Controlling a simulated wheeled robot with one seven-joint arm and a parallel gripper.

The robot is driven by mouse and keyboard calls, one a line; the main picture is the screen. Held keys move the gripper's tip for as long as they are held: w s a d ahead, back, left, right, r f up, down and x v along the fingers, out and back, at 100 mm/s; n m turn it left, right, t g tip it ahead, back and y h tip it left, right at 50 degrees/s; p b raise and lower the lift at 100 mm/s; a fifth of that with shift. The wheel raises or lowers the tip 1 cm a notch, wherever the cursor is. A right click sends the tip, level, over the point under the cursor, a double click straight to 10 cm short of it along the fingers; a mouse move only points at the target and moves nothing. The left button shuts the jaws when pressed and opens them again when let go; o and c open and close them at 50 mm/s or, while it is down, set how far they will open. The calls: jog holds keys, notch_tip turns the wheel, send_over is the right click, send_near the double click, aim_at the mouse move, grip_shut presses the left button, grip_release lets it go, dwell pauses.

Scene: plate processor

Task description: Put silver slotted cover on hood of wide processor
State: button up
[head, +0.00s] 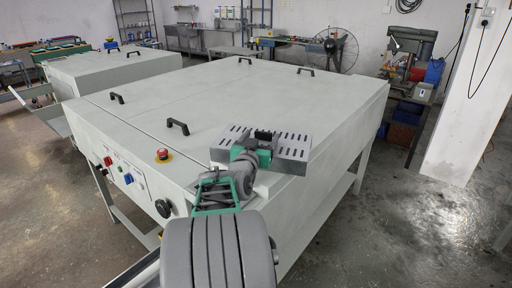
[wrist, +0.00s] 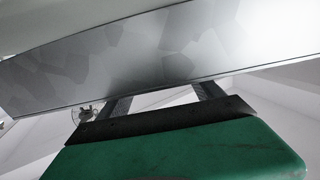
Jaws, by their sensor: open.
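The silver slotted cover (head: 292,147) is a flat metal box with slots on top and a black handle in its middle. It is over the near right corner of the pale grey hood (head: 235,90) of the wide processor and appears to rest there; the head view does not clearly show the contact. My gripper (head: 262,143) is at the cover's middle, by the handle, partly hiding the cover. In the wrist view the cover's plain metal side (wrist: 170,50) fills the upper part, just beyond the two dark fingers of my gripper (wrist: 163,95). The fingers are apart.
A red emergency button (head: 163,155) stands on the hood's near left edge. Several black handles, such as one at the near side (head: 178,127), rise from the hood. A drill press (head: 408,55) and a white pillar (head: 470,110) stand at right. The hood's middle is clear.

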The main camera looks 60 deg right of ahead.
jog(key=b+v, duration=0.2)
jog(key=v, duration=0.8)
jog(key=shift+a+f, duration=0.1)
jog(key=shift+s+a+b, duration=0.2)
jog(key=shift+a+b, duration=0.1)
jog(key=shift+a, duration=0.1)
